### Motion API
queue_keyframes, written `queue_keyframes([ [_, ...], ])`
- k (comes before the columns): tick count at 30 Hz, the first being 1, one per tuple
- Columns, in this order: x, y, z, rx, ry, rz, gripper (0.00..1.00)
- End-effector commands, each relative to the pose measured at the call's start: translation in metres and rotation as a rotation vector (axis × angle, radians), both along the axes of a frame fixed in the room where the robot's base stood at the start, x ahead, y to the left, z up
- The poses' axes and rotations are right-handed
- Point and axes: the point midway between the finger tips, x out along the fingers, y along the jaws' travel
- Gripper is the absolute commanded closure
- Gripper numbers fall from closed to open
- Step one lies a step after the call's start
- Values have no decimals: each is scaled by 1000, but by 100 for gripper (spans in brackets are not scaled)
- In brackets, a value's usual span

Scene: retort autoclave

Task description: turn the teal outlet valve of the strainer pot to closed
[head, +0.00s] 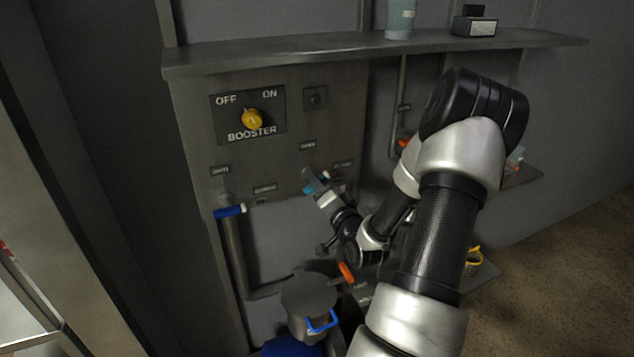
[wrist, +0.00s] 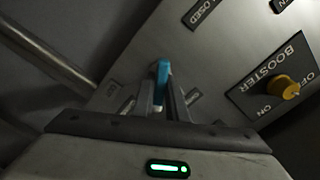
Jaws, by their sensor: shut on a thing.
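The teal valve handle (head: 310,187) is on the grey panel, below the shelf, at the centre of the head view. My gripper (head: 316,189) reaches it from the lower right. In the wrist view the teal handle (wrist: 163,72) stands upright between the fingers of my gripper (wrist: 163,98), which is shut on it. A "CLOSED" plate (wrist: 201,12) is on the panel, above and right of the handle in the wrist view. Other small plates around the valve are too small to read. The valve's stem is hidden by the fingers.
A booster switch with a yellow knob (head: 253,119) is up and left of the valve. A blue handle (head: 229,211) is on a pipe at left. A grey pot (head: 308,293) and an orange handle (head: 346,272) are below. A shelf (head: 300,58) juts out above.

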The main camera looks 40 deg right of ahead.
Motion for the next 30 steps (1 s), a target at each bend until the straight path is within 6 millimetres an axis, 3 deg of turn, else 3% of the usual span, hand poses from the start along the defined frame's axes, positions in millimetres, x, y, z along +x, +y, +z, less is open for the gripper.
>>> queue_keyframes([
  [15, 0, 0, 2, 421, -102, -1, 100],
  [30, 0, 0, 0, 573, -137, -1, 100],
])
